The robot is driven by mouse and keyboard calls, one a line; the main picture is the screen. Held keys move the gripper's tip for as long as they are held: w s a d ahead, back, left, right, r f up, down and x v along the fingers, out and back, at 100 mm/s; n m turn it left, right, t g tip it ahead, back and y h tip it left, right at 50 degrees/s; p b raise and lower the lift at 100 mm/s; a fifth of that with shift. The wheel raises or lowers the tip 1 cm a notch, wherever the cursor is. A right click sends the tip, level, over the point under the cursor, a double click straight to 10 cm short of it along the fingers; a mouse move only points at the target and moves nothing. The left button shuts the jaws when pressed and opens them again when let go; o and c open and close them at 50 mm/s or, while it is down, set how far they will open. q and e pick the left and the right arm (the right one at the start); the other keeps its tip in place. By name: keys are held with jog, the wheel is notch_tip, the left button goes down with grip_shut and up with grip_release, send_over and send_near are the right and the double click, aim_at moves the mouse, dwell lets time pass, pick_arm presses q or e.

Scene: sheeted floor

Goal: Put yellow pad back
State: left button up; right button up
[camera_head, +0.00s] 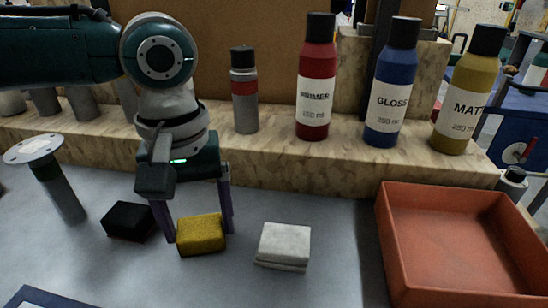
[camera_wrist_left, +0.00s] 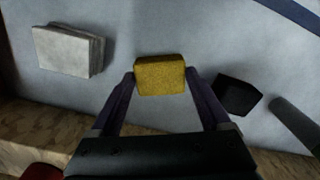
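The yellow pad (camera_head: 201,234) is a small block in the head view, between a black pad and a white one. My left gripper (camera_head: 196,232) points down over it with its fingers apart, one on each side of the pad. In the left wrist view the yellow pad (camera_wrist_left: 160,75) lies between the fingertips of the left gripper (camera_wrist_left: 160,82). The fingertips are at or very near its sides; I cannot tell whether they touch it. Whether the pad rests on the sheet or is slightly raised is unclear. My right gripper is in neither view.
A black pad (camera_head: 129,221) lies left of the yellow pad and a white pad (camera_head: 284,245) right of it. A grey post with a round top (camera_head: 60,185) stands at left. An orange tray (camera_head: 455,250) is at right. Bottles, including a red one (camera_head: 316,85), stand on the ledge behind.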

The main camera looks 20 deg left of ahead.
aim_at(201, 229)
pick_arm(q)
jog(key=shift+o, duration=1.3)
jog(key=shift+r, duration=0.1)
